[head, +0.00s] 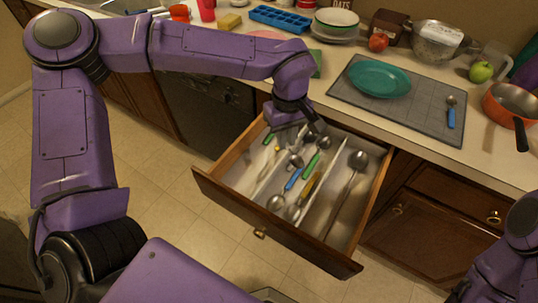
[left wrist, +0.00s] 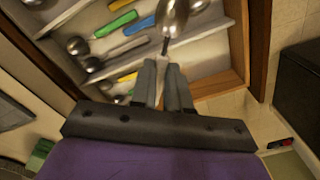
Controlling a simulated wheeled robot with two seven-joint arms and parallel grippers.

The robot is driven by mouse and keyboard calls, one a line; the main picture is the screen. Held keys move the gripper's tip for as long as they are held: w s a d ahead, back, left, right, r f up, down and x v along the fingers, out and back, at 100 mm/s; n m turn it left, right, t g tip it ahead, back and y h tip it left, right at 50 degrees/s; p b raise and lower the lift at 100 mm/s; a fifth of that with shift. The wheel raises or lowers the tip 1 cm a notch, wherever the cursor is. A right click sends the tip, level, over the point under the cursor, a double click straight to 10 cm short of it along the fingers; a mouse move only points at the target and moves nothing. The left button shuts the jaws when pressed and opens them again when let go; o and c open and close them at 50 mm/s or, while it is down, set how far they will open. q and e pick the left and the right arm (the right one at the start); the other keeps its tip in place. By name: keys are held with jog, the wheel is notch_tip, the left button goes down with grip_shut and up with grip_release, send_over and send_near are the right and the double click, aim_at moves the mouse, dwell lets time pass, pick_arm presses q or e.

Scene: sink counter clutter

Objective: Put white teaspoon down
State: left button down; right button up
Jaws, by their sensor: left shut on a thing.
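My left gripper (head: 297,135) is low over the open drawer (head: 223,202), near its back. In the left wrist view the fingers (left wrist: 163,68) are shut on the handle of a spoon with a pale grip, which I take to be the white teaspoon (left wrist: 172,16). Its shiny metal bowl points away from the fingers, over the drawer compartments. Whether it touches the drawer floor I cannot tell. In the head view it is hard to pick out among the other cutlery. My right gripper is out of view.
The drawer has dividers and holds several utensils, including a long-handled ladle (head: 357,162) on the right. On the counter above, a grey mat (head: 420,112) carries a teal plate (head: 378,78) and a blue-handled spoon (head: 451,115). An orange pan (head: 512,104) stands at the right.

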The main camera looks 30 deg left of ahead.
aim_at(293, 160)
pick_arm(q)
jog(key=s+d+n+b, duration=0.1)
jog(key=n+b, duration=0.1)
jog(key=n, duration=0.4)
jog(key=s+d+f+n+b, duration=0.1)
jog(key=n+b, duration=0.1)
jog(key=n, duration=0.4)
jog(key=s+d+f+n+b, duration=0.1)
jog(key=n+b, duration=0.2)
jog(key=n, duration=0.3)
jog(key=shift+s+d+f, duration=0.15)
jog(key=shift+s+d, duration=0.15)
jog(key=shift+s, duration=0.1)
jog(key=a+f+n, duration=0.2)
jog(key=a+f, duration=0.2)
jog(key=w+a+f+n, duration=0.1)
jog(key=a+f+n, duration=0.1)
jog(key=a+f, duration=0.2)
jog(key=a+f+n, duration=0.2)
jog(key=a+f, duration=0.2)
jog(key=shift+w+a+n+b, duration=0.25)
jog(key=shift+w+n+b, duration=0.05)
jog(key=shift+n, duration=0.1)
jog(key=shift+w+f, duration=0.1)
jog(key=shift+f, duration=0.3)
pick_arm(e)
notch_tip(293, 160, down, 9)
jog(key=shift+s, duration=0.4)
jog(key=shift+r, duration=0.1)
